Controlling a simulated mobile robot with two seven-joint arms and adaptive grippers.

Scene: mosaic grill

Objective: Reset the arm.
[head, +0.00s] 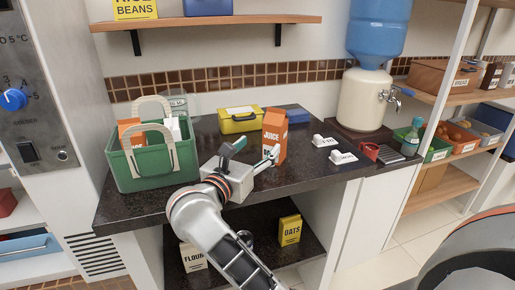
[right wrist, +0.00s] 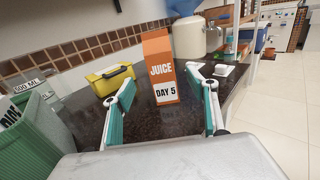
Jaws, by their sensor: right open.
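My right gripper (head: 256,152) is open and empty above the dark counter (head: 330,180). An orange and white juice carton (head: 274,134) stands upright just beyond its fingertips. In the right wrist view the carton (right wrist: 160,70), marked JUICE and DAY 5, stands ahead between the two spread fingers, and I see no finger closed on it. My right arm (head: 215,225) reaches in from the bottom of the head view. My left gripper is not in view.
A green basket (head: 150,170) with cartons stands left of the gripper. A yellow box (head: 240,121) and a blue box (head: 293,114) are behind. White labelled pieces (head: 342,157), a red cup (head: 369,151) and a water dispenser (head: 366,100) stand right. A shelf (head: 205,22) hangs above.

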